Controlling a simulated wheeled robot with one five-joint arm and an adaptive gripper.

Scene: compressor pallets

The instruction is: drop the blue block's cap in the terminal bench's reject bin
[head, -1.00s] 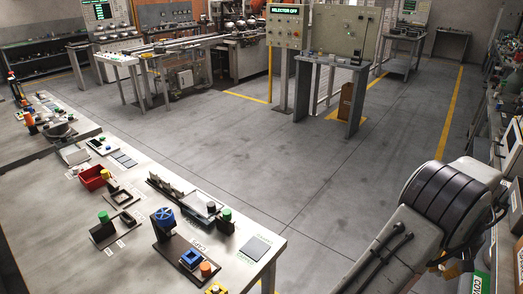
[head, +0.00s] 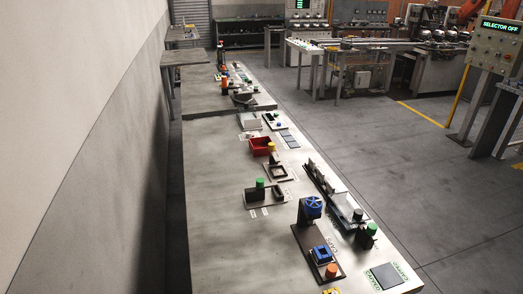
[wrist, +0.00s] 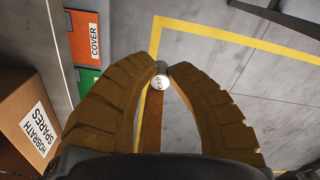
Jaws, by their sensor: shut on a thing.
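In the wrist view, my gripper (wrist: 167,74) is shut on a small round white cap (wrist: 160,82) marked with lettering that looks like CAP. The cap is held between the two brown fingertips, above the grey floor. In the head view, a blue block (head: 322,254) with a dark square opening sits on a dark fixture at the near end of the bench (head: 215,220). A red open bin (head: 262,146) stands further along the bench. I cannot tell whether it is the reject bin. My gripper is outside the head view.
Open floor lies right of the bench.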

